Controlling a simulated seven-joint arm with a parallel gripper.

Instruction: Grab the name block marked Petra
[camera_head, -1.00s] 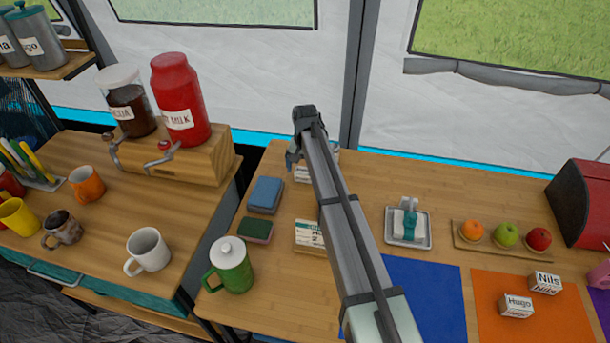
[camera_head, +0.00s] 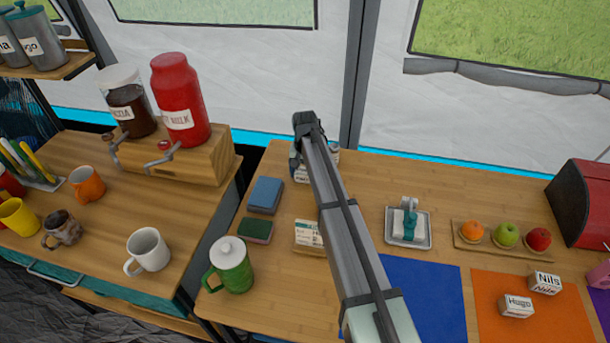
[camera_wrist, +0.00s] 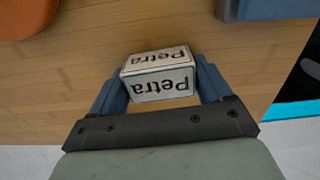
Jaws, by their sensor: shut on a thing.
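The Petra name block (camera_wrist: 160,80) is a white block with black lettering, upside down in the wrist view. My gripper (camera_wrist: 162,92) is shut on it, with a blue-grey finger against each side. In the head view, my gripper (camera_head: 298,160) is at the back of the wooden table, mostly hidden behind my own arm. A white block (camera_head: 301,174) with lettering shows partly beside it there. Whether the block still touches the table cannot be told.
A blue box (camera_head: 266,195), a dark green sponge-like block (camera_head: 255,230) and a green lidded mug (camera_head: 232,265) stand left of my arm. Name blocks marked Hugo (camera_head: 516,306) and Nils (camera_head: 545,283) sit on an orange mat (camera_head: 490,325).

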